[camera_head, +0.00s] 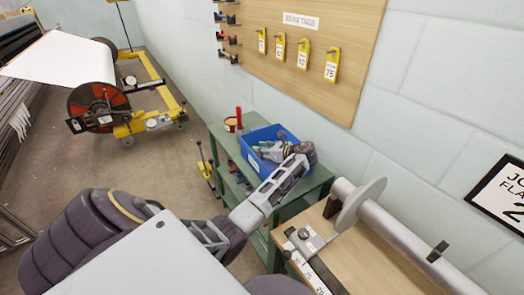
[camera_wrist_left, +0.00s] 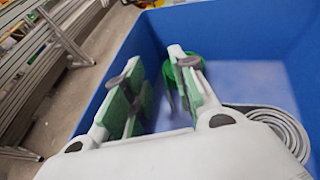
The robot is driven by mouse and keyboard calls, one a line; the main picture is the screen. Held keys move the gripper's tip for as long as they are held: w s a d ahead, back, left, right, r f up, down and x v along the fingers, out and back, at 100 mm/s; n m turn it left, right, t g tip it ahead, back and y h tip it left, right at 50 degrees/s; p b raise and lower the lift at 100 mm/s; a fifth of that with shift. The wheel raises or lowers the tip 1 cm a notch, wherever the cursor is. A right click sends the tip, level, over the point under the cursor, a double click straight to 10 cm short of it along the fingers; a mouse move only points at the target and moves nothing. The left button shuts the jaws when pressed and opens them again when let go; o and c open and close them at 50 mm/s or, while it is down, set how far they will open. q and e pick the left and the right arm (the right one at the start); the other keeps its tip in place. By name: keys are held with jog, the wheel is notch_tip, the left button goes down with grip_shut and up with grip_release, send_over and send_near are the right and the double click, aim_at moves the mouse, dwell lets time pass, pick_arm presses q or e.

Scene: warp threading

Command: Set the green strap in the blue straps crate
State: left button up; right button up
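The blue straps crate (camera_head: 246,150) stands on the green cart, and its blue wall also fills much of the left wrist view (camera_wrist_left: 235,22). My left gripper (camera_head: 266,152) reaches into it from above. In the left wrist view its two fingers (camera_wrist_left: 162,88), with green inner faces, stand apart with blue crate showing between them. A green looped piece, apparently the green strap (camera_wrist_left: 185,56), is at the right fingertip inside the crate, partly hidden by that finger. It does not look clamped. My right gripper is not in view.
A grey coiled strap (camera_wrist_left: 282,122) lies in the crate beside the right finger. A wooden bench with a metal roller (camera_head: 400,235) is at right.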

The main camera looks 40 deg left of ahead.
pick_arm(q)
jog(key=shift+r, duration=0.15)
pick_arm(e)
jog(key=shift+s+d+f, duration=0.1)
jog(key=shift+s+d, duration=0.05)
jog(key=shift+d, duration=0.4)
pick_arm(q)
jog(key=shift+r+b, duration=0.25)
jog(key=shift+b, duration=0.2)
jog(key=v, duration=1.2)
jog(key=shift+r+p, duration=0.2)
jog(key=shift+p, duration=0.2)
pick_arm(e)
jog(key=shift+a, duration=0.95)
